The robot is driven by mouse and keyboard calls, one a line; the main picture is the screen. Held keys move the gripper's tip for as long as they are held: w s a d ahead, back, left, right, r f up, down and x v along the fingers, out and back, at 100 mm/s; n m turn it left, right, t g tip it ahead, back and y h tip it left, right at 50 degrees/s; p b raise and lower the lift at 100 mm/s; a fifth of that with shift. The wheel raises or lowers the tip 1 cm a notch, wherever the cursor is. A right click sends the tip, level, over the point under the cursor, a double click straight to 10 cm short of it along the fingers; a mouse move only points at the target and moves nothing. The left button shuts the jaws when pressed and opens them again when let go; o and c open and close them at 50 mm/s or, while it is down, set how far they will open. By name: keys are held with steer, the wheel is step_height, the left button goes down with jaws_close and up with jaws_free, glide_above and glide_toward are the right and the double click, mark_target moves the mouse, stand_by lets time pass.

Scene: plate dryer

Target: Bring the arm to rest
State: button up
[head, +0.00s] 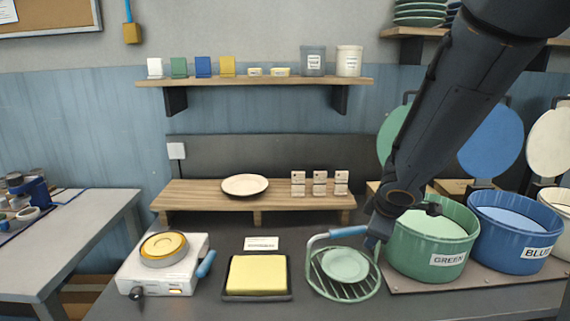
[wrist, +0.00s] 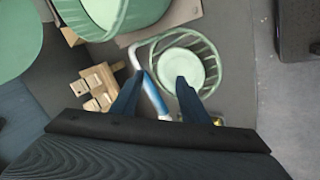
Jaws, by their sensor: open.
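My gripper (head: 374,236) hangs at the right end of the blue handle (head: 348,232) of a green wire basket. In the wrist view its two fingers (wrist: 159,80) are apart, and the blue handle (wrist: 156,96) shows between them. I cannot tell whether a finger touches it. The basket (head: 314,276) stands on the counter with a pale green plate (head: 345,265) lying in it. The basket (wrist: 213,55) and plate (wrist: 181,68) also show in the wrist view. My arm reaches down from the upper right.
A green bin (head: 447,261) and a blue bin (head: 526,266) with raised lids stand close to the right. A black tray with a yellow pad (head: 257,275) and a white device (head: 165,280) lie left. A wooden riser (head: 207,201) holds a cream plate (head: 245,184) and small blocks.

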steer(key=s+a+f+m+g+b, duration=0.1)
steer(key=s+a+f+m+g, duration=0.1)
steer(key=s+m, duration=0.4)
steer(key=s+a+f+m+g+y+b, duration=0.1)
steer(key=s+a+f+m+g, duration=0.1)
steer(key=s+m, duration=0.4)
steer(key=s+f+g, duration=0.1)
steer(key=s+f, duration=0.1)
steer(key=s, duration=0.3)
steer(key=shift+s+a, duration=0.15)
steer(key=shift+a, duration=0.1)
